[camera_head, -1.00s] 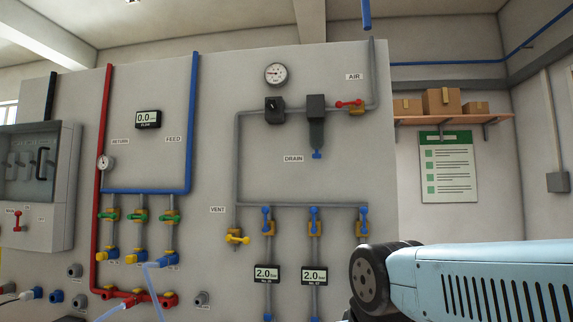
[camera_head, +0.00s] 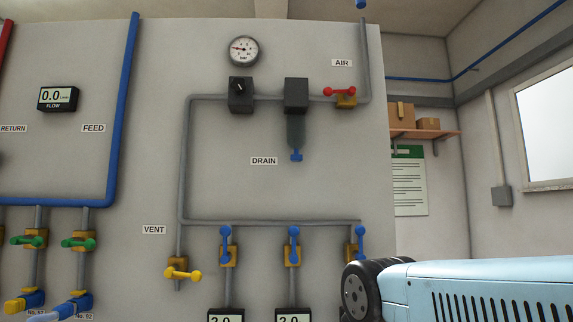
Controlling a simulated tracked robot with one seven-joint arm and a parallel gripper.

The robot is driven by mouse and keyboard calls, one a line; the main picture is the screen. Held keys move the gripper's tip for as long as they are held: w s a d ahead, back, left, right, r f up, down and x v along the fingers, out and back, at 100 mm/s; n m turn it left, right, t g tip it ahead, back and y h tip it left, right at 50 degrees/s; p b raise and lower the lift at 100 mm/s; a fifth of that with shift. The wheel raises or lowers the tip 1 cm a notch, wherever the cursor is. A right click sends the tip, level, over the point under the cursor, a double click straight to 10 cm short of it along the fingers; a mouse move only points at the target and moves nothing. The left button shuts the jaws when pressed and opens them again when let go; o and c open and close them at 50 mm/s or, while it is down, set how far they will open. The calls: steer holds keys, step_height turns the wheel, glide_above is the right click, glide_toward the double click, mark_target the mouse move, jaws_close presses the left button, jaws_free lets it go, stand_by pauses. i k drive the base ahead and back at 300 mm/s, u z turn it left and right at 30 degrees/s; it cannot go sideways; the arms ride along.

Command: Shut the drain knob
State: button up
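The drain knob (camera_head: 296,155) is a small blue knob at the bottom of the grey filter bowl (camera_head: 296,130), beneath a black block (camera_head: 296,95) on the wall panel. The DRAIN label (camera_head: 264,161) is just left of it. Whether the knob is open or shut cannot be told at this size. My gripper is not in view. My light blue body part with a black wheel-like end fills the lower right, well below and right of the knob. Nothing covers the knob.
The panel (camera_head: 340,190) carries a gauge (camera_head: 244,50), a black regulator (camera_head: 240,95), a red-handled air valve (camera_head: 342,93), a yellow vent valve (camera_head: 182,274) and several blue-handled valves below. Grey pipes frame the drain area. A shelf with boxes (camera_head: 402,115) stands right of the panel.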

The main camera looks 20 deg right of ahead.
mark_target(295, 156)
steer(key=z, duration=0.75)
steer(key=k, duration=1.6)
steer(key=u, duration=0.8)
steer(key=i, duration=1)
